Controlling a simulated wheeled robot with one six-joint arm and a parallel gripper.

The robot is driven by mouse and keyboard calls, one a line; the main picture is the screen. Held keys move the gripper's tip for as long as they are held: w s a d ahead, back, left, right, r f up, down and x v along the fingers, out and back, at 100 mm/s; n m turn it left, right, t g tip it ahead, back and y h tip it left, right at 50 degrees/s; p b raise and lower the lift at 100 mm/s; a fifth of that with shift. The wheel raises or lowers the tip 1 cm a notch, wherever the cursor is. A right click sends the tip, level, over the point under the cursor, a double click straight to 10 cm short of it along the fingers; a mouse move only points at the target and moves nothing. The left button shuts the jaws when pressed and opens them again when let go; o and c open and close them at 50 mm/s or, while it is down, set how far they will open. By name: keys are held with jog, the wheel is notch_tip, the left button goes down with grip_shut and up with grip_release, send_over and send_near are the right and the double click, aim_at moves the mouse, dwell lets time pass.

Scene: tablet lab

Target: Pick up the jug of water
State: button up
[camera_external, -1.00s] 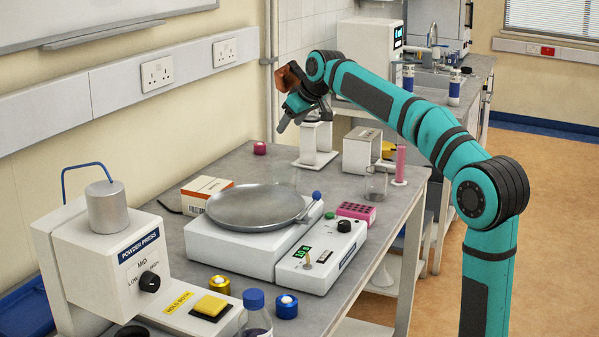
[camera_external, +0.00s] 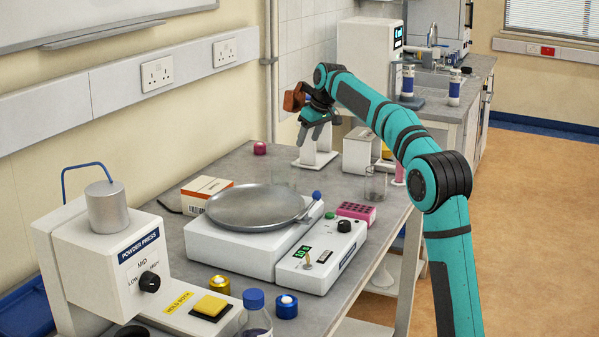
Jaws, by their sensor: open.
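My gripper (camera_external: 314,131) is open and empty, pointing down, above the far part of the grey bench (camera_external: 240,165). It is in front of a white stand (camera_external: 316,158) in the picture. I cannot pick out a jug for certain. A small clear glass vessel (camera_external: 375,184) stands upright near the bench's right edge, below and to the right of my gripper and apart from it. It may be the jug; I cannot tell whether it holds water. Another faint clear shape (camera_external: 285,175) behind the metal pan is too hard to make out.
A white hotplate-like device (camera_external: 240,249) carries a round metal pan (camera_external: 253,206) mid-bench. A pink rack (camera_external: 356,212), a white box (camera_external: 358,152) and a pink cylinder (camera_external: 399,170) are near the glass. A powder press (camera_external: 110,250) and blue-capped bottle (camera_external: 254,318) stand in front.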

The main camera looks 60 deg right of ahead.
aim_at(298, 163)
jog(key=shift+a+x, duration=0.2)
jog(key=shift+x, duration=6.3)
jog(key=shift+w+r, duration=0.1)
jog(key=shift+w, duration=0.05)
jog(key=shift+c, duration=0.2)
jog(key=c, duration=1.1)
